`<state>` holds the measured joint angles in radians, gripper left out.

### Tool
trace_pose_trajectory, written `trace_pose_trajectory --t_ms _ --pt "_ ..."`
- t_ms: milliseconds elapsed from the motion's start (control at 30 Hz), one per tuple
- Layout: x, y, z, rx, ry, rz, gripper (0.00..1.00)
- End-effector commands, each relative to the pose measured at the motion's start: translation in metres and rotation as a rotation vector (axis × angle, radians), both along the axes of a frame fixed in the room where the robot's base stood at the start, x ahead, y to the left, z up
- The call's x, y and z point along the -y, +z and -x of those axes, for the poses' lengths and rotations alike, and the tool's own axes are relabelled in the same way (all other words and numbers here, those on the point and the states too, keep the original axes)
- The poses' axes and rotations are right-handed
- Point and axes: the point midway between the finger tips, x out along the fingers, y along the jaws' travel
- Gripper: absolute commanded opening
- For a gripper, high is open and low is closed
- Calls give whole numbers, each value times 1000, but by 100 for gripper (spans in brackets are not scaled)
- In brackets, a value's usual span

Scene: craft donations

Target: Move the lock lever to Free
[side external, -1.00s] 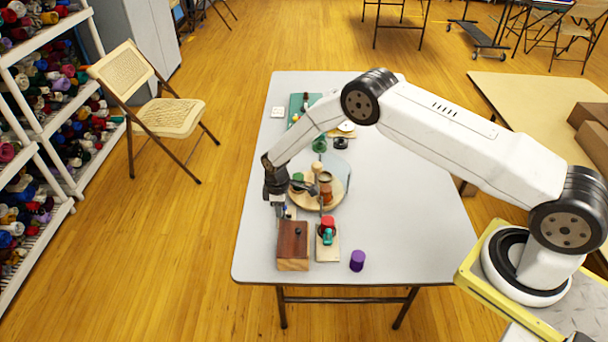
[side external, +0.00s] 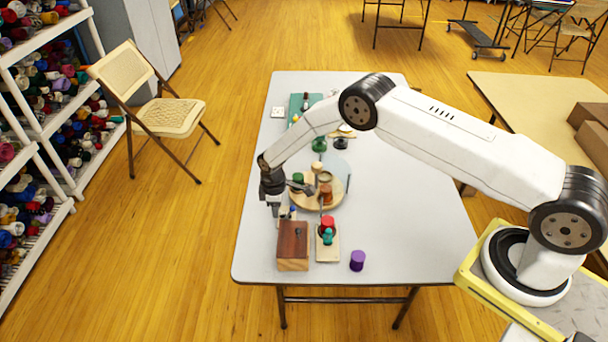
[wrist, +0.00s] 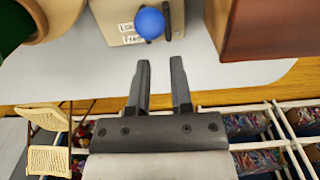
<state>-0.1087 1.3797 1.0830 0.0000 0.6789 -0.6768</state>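The lock lever's blue ball knob (wrist: 149,23) shows at the top of the wrist view, in front of a pale beige block (wrist: 112,27). Two labels on the block, seemingly Lock and Free, are partly covered by the knob. A dark upright slot or bar lies just right of it. I cannot tell exactly which label the lever points at. My gripper (wrist: 160,64) is open and empty, its two fingers apart, with the knob ahead of the fingertips and not touching them. In the side view my gripper (side external: 275,211) is left of the small blue knob (side external: 292,209).
A brown wooden box (side external: 293,245) stands close by; it also fills the wrist view's upper right (wrist: 262,25). A round wooden tray (side external: 333,201) holds several items behind. A purple cylinder (side external: 357,260) stands to the right. The table's (side external: 408,225) right half is clear.

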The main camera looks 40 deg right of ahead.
Motion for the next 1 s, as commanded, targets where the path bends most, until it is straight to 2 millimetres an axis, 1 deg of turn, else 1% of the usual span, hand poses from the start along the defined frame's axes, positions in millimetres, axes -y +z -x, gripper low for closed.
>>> trace_pose_trajectory --t_ms 167,1000 --pt "0 9 -1 1 0 0 26" --pt "0 67 0 1 0 0 26"
